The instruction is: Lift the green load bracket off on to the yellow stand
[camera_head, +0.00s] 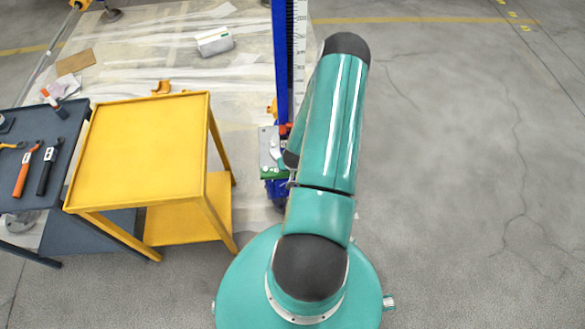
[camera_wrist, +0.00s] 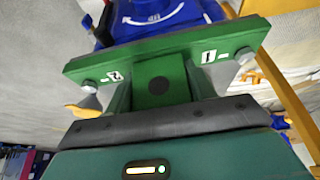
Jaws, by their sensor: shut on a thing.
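The green load bracket (camera_wrist: 210,50) crosses the wrist view as a wide bar with a white mark and a bolt near each end. A green block with a dark round spot is at its middle. My gripper (camera_wrist: 165,122) is shut on the bracket; its fingertips are largely hidden. In the head view, a green edge of the bracket (camera_head: 272,174) shows beside the blue jack column (camera_head: 281,60), and my arm hides the gripper. The yellow stand (camera_head: 140,150) is left of the column, with a flat top and a lower shelf.
A blue jack part (camera_wrist: 160,15) with a white curved arrow is just beyond the bracket. A dark tool table (camera_head: 35,160) stands left of the stand, with several tools on it. A white scale (camera_head: 299,40) runs along the column. Open floor lies at the right.

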